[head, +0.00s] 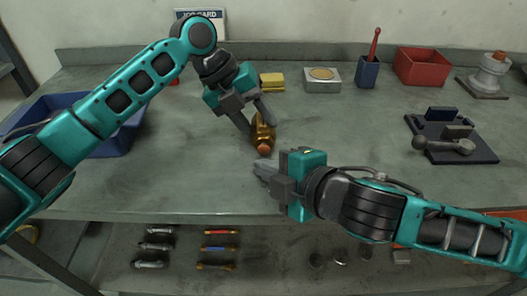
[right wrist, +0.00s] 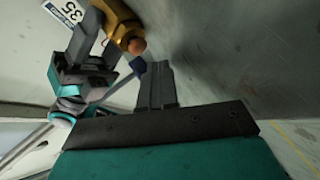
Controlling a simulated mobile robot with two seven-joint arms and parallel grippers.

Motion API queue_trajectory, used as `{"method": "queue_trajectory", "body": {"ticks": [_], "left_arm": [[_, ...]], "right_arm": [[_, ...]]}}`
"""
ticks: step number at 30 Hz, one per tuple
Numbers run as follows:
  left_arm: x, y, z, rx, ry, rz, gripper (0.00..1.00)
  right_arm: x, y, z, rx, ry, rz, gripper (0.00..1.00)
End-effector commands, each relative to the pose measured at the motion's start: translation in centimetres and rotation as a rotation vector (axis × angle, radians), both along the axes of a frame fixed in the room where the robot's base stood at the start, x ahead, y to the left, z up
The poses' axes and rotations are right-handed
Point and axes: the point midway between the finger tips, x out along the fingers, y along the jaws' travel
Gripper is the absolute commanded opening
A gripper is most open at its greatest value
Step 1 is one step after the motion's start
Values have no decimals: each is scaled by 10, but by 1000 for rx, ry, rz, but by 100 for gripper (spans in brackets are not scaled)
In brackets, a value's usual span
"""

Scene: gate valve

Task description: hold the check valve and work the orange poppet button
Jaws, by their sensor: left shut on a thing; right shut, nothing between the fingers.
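The brass check valve (head: 261,133) is held in my left gripper (head: 256,120) over the middle of the workbench. Its orange poppet button (head: 263,149) faces the front edge of the bench. In the right wrist view the brass valve body (right wrist: 120,22) and the round orange button (right wrist: 137,46) show at the top, with the left gripper's fingers around the body. My right gripper (head: 262,168) is shut and empty, its tips just in front of and below the button in the head view. In the right wrist view its closed fingers (right wrist: 156,85) appear apart from the button.
A blue bin (head: 75,150) stands at the left behind my left arm. At the back are yellow sponges (head: 272,81), a metal box (head: 322,80), a blue cup (head: 368,72) and a red bin (head: 421,66). A dark fixture (head: 452,138) lies at right. The bench centre is clear.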

Motion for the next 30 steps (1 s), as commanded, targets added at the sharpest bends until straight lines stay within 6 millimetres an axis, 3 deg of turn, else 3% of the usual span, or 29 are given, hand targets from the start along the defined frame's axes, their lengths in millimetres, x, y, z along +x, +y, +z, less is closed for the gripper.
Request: {"method": "queue_trajectory", "body": {"ticks": [5,19,30], "left_arm": [[1,0,2,-2,-3,1,8],[1,0,2,-2,-3,1,8],[1,0,2,-2,-3,1,8]], "right_arm": [[-3,0,0,1,1,2,0],[-46,0,0,1,4,2,0],[-50,0,0,1,0,1,0]]}}
